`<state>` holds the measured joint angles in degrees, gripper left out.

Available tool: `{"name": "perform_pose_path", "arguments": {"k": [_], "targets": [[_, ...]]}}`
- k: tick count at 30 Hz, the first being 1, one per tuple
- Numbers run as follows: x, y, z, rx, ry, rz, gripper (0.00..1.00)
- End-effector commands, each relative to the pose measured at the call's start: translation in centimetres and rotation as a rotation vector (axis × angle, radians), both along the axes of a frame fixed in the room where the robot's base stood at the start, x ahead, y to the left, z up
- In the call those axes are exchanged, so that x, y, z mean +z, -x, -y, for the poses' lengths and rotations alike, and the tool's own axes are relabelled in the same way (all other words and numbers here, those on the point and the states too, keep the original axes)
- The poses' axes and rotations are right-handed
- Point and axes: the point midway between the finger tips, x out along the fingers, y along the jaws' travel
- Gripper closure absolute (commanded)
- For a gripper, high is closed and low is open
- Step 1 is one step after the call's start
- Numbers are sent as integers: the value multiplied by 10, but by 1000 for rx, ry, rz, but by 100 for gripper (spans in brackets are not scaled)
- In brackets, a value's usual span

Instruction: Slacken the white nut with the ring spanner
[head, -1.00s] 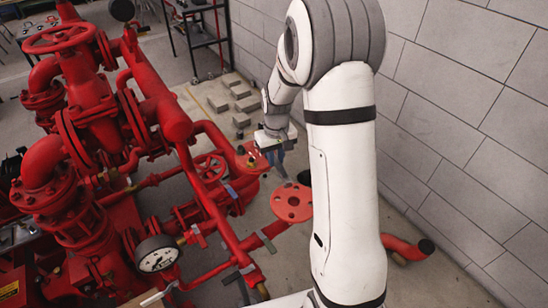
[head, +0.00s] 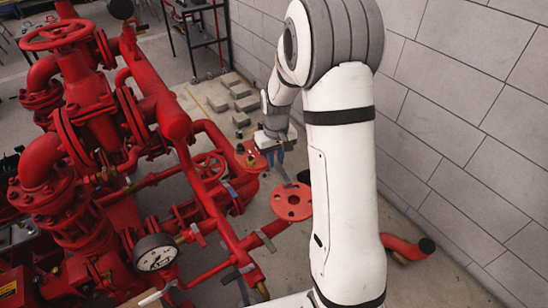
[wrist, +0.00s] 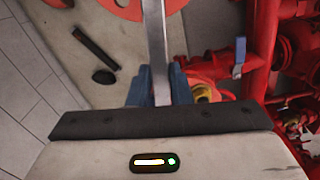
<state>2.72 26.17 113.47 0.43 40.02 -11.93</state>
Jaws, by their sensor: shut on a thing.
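My gripper (wrist: 160,88) has blue fingers shut on the grey ring spanner (wrist: 155,35). Its flat shank runs away from the fingers and out of the top of the wrist view, so its far end is hidden there. In the head view my gripper (head: 275,150) is beside the red pipework, with the spanner (head: 284,174) slanting down towards a round red flange (head: 292,203). I cannot make out the white nut for certain in either view, nor whether the spanner touches anything.
Red pump pipes and valves (head: 175,125) fill the left. A pressure gauge (head: 155,252) is at the front. A grey block wall (head: 460,110) stands on the right. A red pipe elbow (head: 408,248) lies near it. Grey blocks (head: 240,92) lie on the floor behind.

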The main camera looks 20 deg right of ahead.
Motion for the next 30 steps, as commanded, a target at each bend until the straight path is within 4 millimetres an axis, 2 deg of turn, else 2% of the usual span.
{"name": "perform_pose_path", "arguments": {"k": [18,30], "targets": [[-16,0,0,0,0,1,100],[-16,0,1,5,0,1,100]]}}
